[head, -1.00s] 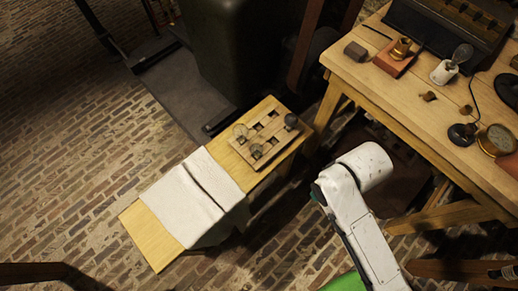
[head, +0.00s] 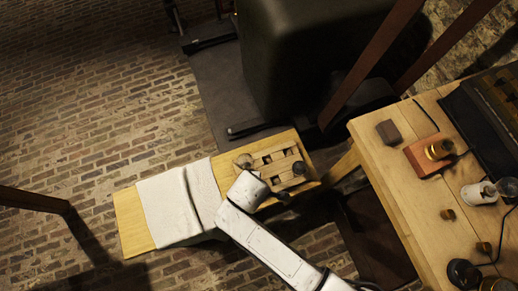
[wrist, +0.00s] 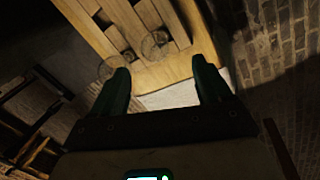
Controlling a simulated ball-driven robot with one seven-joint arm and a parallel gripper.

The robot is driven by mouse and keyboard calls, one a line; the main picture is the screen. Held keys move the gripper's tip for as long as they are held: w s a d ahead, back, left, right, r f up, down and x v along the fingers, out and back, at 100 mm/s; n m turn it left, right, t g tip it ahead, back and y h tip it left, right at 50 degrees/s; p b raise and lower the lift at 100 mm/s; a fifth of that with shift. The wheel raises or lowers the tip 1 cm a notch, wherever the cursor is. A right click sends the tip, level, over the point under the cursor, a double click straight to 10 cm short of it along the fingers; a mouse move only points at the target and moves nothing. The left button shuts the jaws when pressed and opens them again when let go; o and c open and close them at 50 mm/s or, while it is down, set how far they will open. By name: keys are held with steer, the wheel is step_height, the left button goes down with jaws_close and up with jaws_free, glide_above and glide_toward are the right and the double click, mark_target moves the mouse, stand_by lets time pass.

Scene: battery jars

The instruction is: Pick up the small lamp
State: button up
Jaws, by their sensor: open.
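What looks like the small lamp, a clear glass bulb (head: 508,187) by a white holder (head: 478,194), is on the wooden table at the right edge of the head view. It does not show in the wrist view. My gripper (wrist: 163,84) is open and empty, its two green fingers spread. It points toward the low bench with the slotted wooden rack, well to the left of the lamp. In the head view my white arm reaches over that bench, and the fingers cannot be made out.
The slotted rack (head: 272,158) holds glass jars (head: 244,162) on the low bench (head: 130,215), beside a white cloth (head: 180,203). The table (head: 400,170) also carries a brass piece on a reddish block (head: 428,155), a dark block (head: 388,132) and small knobs.

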steer(key=x, duration=0.5)
steer(key=shift+d+b, duration=0.15)
steer(key=shift+b, duration=0.2)
steer(key=shift+w+b+x, duration=0.2)
steer(key=shift+b+x, duration=0.05)
steer(key=shift+x, duration=0.95)
steer(key=shift+w+b+x, duration=0.2)
steer(key=shift+x, duration=1.05)
steer(key=shift+r, duration=0.1)
steer(key=c, duration=1.3)
steer(key=shift+o, duration=0.2)
steer(key=shift+r, duration=0.1)
